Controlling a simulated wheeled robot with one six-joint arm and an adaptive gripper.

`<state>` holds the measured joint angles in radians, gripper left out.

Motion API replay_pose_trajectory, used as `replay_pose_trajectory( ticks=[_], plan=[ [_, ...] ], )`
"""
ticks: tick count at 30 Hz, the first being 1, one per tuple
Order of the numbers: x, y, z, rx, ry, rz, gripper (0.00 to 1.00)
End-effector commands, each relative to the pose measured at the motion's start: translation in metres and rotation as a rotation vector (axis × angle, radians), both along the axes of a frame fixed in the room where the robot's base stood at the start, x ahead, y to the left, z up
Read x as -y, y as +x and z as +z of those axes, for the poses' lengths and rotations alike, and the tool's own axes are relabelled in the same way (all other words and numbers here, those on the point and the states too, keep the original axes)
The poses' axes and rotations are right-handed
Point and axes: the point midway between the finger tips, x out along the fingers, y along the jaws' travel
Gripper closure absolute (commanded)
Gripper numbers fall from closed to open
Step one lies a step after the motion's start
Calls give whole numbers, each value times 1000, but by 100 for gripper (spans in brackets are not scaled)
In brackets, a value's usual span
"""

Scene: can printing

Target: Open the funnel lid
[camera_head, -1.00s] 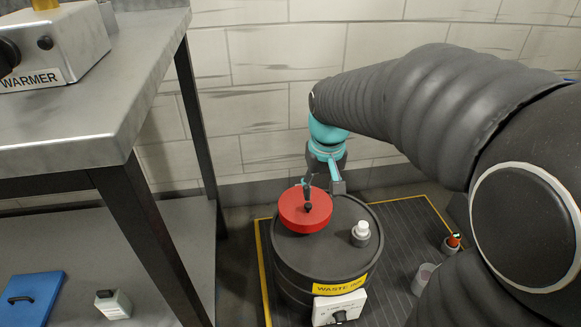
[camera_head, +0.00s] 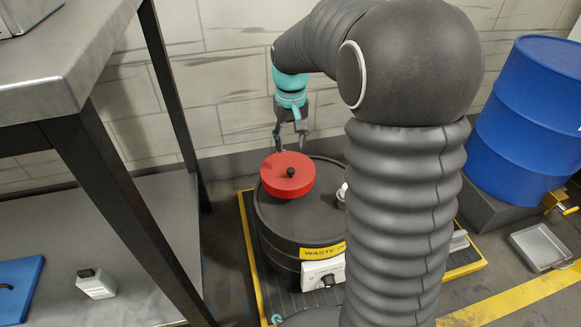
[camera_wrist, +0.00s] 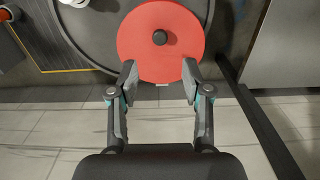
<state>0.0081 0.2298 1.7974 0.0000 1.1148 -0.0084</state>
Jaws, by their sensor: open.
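The funnel lid is a red disc (camera_head: 287,175) with a small black knob (camera_head: 290,172) at its centre. It lies flat on top of the black waste drum (camera_head: 300,225), toward the left of its top. My gripper (camera_head: 291,148) is open and empty, just behind and above the lid, apart from the knob. In the wrist view, my gripper (camera_wrist: 160,75) has its two fingertips spread at the near edge of the red lid (camera_wrist: 160,35). The black knob (camera_wrist: 160,37) stands beyond the fingertips. Any funnel under the lid is hidden.
A metal table (camera_head: 60,65) stands at the left, with a leg close to the drum. A white capped part (camera_head: 341,195) sits on the drum top, partly hidden by my arm. A blue barrel (camera_head: 535,115) and a metal tray (camera_head: 540,247) are at the right. A tiled wall is behind.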

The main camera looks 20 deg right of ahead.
Motion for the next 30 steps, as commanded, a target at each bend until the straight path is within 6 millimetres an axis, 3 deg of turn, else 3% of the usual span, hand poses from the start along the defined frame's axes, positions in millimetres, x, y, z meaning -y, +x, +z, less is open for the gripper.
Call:
replay_pose_trajectory(
  ticks=[6,12,18,27,28,30],
  plan=[
    [0,-1,-44,-4,0,0,51],
    [0,-1,-73,-3,0,0,51],
    [0,0,-85,0,0,0,51],
    [0,0,-87,1,0,-1,51],
    [0,0,-87,1,0,0,54],
    [0,0,-87,1,0,0,71]
  ],
)
